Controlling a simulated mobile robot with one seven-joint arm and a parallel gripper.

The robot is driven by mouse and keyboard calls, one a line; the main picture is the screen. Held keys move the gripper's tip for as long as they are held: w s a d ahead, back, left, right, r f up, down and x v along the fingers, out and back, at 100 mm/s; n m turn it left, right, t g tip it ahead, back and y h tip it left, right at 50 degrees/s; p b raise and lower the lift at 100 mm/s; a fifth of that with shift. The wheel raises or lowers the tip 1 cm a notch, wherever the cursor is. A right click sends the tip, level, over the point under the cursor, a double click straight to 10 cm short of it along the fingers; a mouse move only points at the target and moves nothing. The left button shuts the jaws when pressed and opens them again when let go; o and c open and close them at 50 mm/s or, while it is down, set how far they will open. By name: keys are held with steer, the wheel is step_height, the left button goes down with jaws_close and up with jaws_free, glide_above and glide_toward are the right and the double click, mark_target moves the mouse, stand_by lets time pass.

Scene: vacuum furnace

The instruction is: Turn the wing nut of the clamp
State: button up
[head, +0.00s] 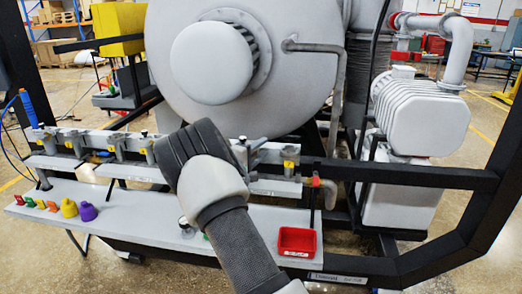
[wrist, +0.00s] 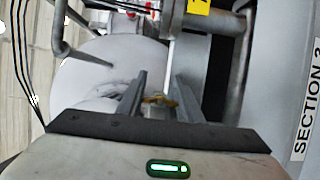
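In the wrist view, a small brass-coloured part (wrist: 160,101), which looks like the wing nut, sits between the fingers of my gripper (wrist: 160,92). A thin pale rod (wrist: 169,62) runs above it, and a grey metal clamp body (wrist: 172,18) is at the top. The two fingers stand apart, with visible gaps on both sides of the brass part. I cannot tell how deep it lies between them. In the head view, my wrist hides the fingers and the nut; a grey clamp (head: 241,152) shows just right of it on the rail.
A rail (head: 70,135) with several yellow-tagged clamps runs before the furnace door (head: 213,62). The shelf below (head: 150,215) carries coloured plugs (head: 69,208) at left and a red tray (head: 297,241) at right. A black frame (head: 420,176) stands at right.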

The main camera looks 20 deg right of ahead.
steer(key=c, duration=0.5)
steer(key=shift+o, duration=0.2)
steer(key=shift+f+n+b, duration=0.2)
steer(key=shift+n+b, duration=0.1)
steer(key=shift+b, duration=0.15)
steer(key=shift+f+n+t+b, duration=0.1)
steer(key=shift+n+t+b, duration=0.2)
steer(key=shift+n+b, duration=0.3)
steer(key=shift+a+n+h+b, duration=0.1)
steer(key=shift+n+h+b, duration=0.4)
steer(key=shift+n, duration=0.1)
steer(key=shift+r+n+t, duration=0.4)
steer(key=shift+r+n, duration=0.15)
steer(key=shift+n, duration=0.25)
steer(key=o, duration=1.1)
